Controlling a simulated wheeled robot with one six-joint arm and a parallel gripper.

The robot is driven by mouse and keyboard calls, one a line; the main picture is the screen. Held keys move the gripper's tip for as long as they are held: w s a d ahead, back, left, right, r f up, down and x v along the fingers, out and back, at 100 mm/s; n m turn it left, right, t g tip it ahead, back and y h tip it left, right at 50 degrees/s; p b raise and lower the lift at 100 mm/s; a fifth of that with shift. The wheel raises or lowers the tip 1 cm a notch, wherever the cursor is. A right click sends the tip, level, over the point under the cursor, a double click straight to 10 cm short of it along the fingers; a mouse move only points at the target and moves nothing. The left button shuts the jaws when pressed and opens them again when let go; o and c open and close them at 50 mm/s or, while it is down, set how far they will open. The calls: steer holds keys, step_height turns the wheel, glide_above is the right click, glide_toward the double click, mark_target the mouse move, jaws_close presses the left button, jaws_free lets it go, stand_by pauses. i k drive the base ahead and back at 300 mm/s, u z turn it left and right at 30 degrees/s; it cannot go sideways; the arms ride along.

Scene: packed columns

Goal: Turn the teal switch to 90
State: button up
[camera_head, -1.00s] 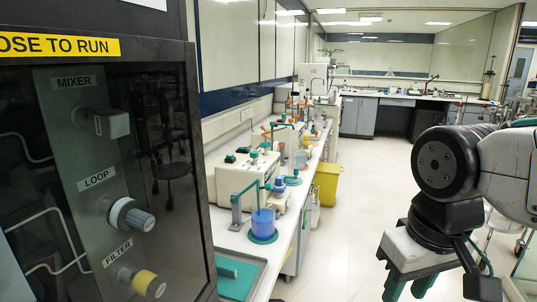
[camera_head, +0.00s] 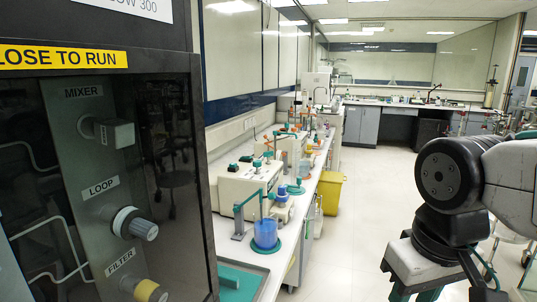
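A dark-framed cabinet (camera_head: 203,170) at the left holds a grey panel with knobs behind what looks like dark glass. A grey square knob (camera_head: 116,133) sits under the MIXER label, a blue-grey knob with a white collar (camera_head: 134,224) under LOOP, and a yellow-ended knob (camera_head: 146,290) under FILTER, near the bottom edge. I cannot make out a knob that is clearly teal. My gripper (camera_head: 415,296) is at the lower right, pointing down, far from the panel. Its teal fingers stand apart with nothing seen between them; their tips are cut off.
A yellow CLOSE TO RUN strip (camera_head: 62,58) crosses the cabinet frame. A bench (camera_head: 268,262) runs back beside it, with a blue beaker (camera_head: 265,232) and a white machine (camera_head: 240,190). A yellow bin (camera_head: 331,192) stands on the floor. The white floor (camera_head: 345,250) in the middle is clear.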

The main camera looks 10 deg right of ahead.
mark_target(267, 153)
steer(key=z, duration=0.65)
steer(key=i, duration=0.75)
steer(key=z, duration=0.6)
steer(key=i, duration=1.4)
steer(key=u, duration=1.25)
steer(key=i, duration=0.3)
